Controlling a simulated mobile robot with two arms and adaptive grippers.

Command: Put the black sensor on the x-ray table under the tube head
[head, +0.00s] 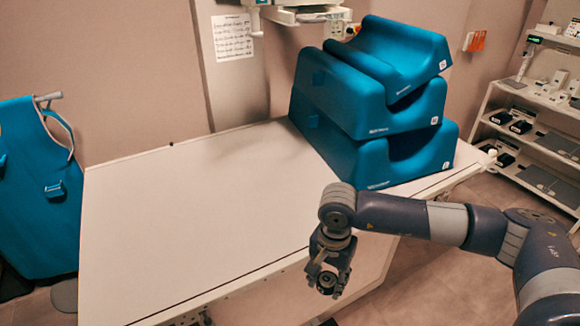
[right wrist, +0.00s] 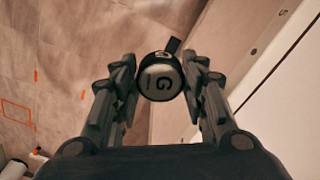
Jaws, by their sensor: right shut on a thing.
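The x-ray table (head: 190,225) has a long pale top filling the middle of the head view. My right gripper (head: 326,272) is beside the table's near edge, pointing down. In the right wrist view it is shut on a small round black sensor (right wrist: 160,82) with a grey face marked "G". The sensor sits between both fingertips; a dark stub sticks out at its upper right. Part of the tube head (head: 300,10) shows at the top edge of the head view, above the far side of the table. My left gripper is not in view.
Several stacked blue cushions (head: 370,130) fill the table's far right end. A blue apron (head: 38,190) hangs at the left. A shelf unit (head: 545,105) with devices stands at the right. The left and middle tabletop is clear.

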